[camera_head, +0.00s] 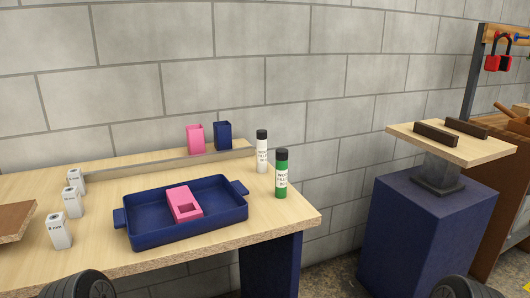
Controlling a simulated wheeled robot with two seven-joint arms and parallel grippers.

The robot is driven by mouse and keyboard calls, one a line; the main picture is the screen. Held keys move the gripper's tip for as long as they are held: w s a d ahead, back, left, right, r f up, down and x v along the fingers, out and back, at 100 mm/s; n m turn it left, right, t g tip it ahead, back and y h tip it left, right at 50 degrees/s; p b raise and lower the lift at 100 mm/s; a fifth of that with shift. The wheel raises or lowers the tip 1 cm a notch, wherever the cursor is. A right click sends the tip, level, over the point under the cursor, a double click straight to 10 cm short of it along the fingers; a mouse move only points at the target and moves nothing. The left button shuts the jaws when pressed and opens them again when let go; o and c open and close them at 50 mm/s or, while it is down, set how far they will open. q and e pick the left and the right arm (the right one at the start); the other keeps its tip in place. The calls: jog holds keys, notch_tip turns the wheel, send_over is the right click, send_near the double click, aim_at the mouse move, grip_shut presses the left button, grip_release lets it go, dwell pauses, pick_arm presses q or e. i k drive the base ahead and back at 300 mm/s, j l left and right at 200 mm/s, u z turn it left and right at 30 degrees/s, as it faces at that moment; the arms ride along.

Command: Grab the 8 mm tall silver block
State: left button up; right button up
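Three small pale silver-white blocks with printed labels stand in a row at the left of the wooden table: a back block (76,187), a middle block (73,207) and a front block (61,236). Each has a dark mark on top. The labels are too small to read surely, so I cannot tell which one is the 8 mm block. Neither of my grippers is in view; only dark rounded parts of mine show at the bottom edge.
Pink (195,140) and blue (222,136) holders stand at the back. A brown board (14,221) juts in at left.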

aim_at(57, 227)
jog(key=u, duration=1.4)
jog(key=j+u, duration=0.2)
jog(key=j, duration=0.15)
jog(key=i+j+u, duration=0.25)
jog(key=j+u, duration=0.2)
jog(key=j, duration=0.15)
